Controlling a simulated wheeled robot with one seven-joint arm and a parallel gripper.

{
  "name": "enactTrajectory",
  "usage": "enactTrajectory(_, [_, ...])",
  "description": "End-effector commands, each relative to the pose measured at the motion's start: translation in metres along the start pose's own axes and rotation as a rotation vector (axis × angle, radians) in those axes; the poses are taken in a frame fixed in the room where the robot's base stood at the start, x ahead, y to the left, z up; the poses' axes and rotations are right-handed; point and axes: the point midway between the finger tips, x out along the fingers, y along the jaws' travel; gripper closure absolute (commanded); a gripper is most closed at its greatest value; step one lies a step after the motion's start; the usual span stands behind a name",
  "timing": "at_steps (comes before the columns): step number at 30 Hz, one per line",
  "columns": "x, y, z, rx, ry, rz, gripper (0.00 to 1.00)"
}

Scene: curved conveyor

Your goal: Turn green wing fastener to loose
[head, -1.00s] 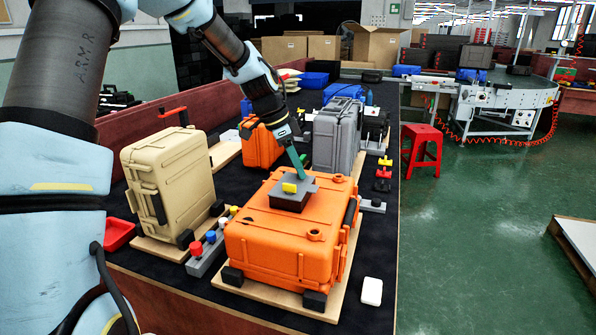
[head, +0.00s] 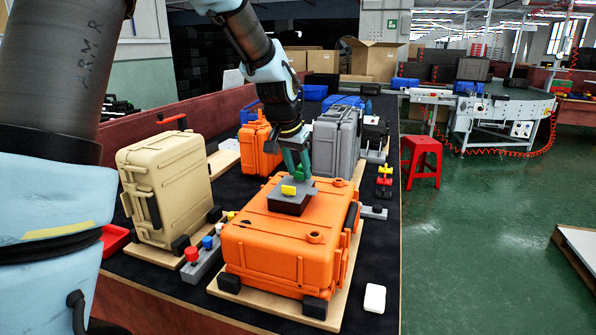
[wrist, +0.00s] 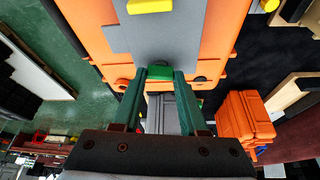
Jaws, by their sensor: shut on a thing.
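The green wing fastener (wrist: 160,71) is a small green piece at the edge of a grey plate (wrist: 190,38) in the wrist view. My gripper (wrist: 162,73) has its two green fingers on either side of it, shut on it. In the head view my gripper (head: 302,177) comes down on the far side of the grey plate (head: 312,185), which lies on the large orange case (head: 275,245). There the fastener is too small and too hidden by the fingers to make out. Its turn angle is unclear.
A yellow piece (head: 288,190) sits on the plate's near side. A tan case (head: 175,190) stands left, a smaller orange case (head: 257,148) and a grey case (head: 330,142) behind. Posts with coloured knobs (head: 207,242) stand between tan and orange cases. Open floor lies right.

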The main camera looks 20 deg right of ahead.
Motion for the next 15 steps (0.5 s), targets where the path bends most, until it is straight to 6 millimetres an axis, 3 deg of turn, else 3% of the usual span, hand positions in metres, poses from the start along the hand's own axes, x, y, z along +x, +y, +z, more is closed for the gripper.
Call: enactTrajectory(15, [0.0004, 0.0009, 0.0009, -0.177, -0.004, -0.073, 1.00])
